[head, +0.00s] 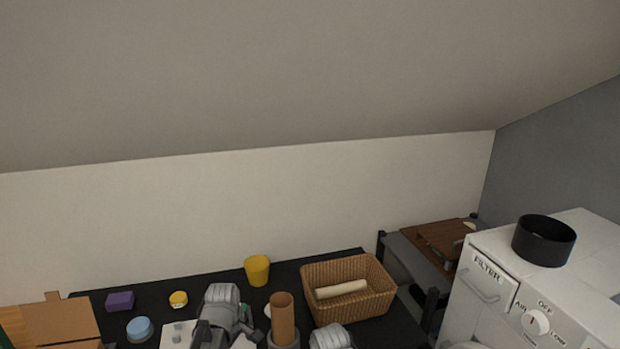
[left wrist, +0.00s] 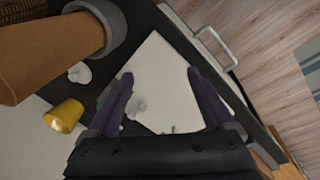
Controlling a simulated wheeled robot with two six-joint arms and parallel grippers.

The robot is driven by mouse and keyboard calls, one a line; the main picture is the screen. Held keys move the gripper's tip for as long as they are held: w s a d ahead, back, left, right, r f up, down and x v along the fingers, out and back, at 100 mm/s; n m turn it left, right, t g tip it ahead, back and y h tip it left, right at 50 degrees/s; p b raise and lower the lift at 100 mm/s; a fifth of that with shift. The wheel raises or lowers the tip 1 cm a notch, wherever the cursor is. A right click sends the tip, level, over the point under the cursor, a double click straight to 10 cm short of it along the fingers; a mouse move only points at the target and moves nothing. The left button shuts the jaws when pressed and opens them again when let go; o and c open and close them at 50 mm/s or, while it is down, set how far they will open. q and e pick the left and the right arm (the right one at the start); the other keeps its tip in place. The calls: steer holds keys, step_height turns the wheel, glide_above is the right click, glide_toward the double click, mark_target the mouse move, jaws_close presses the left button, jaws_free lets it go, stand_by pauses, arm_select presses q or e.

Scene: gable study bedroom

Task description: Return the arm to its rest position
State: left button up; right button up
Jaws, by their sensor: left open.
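My left arm shows at the bottom middle of the head view, over the black table (head: 200,287), with its gripper low in the picture. In the left wrist view the left gripper (left wrist: 160,88) is open, its two dark fingers wide apart with nothing between them. Beyond the fingers lies a white flat board (left wrist: 165,65) with small pale pieces on it; the board also shows partly in the head view (head: 176,336). A grey rounded part at the bottom edge of the head view looks like my other arm. My right gripper is not in view.
A brown cylinder (head: 283,318) in a grey ring stands close beside my left arm. A wicker basket (head: 318,275) holds a cream roll (head: 341,290). A yellow cup (head: 257,270), purple block (head: 120,301), blue round item (head: 140,328) and small yellow item (head: 178,299) sit on the table.

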arm_select(q)
steer(key=s+d+m+g, duration=0.1)
steer(key=s+d+m, duration=0.1)
steer(key=s+m, duration=0.9)
steer(key=s+d+m+g+y, duration=0.1)
steer(key=s+d+m, duration=0.3)
steer(key=d, duration=0.6)
steer(key=shift+s+d+f+m, duration=0.15)
steer(key=shift+s+d+m, duration=0.2)
steer(key=shift+m, duration=0.45)
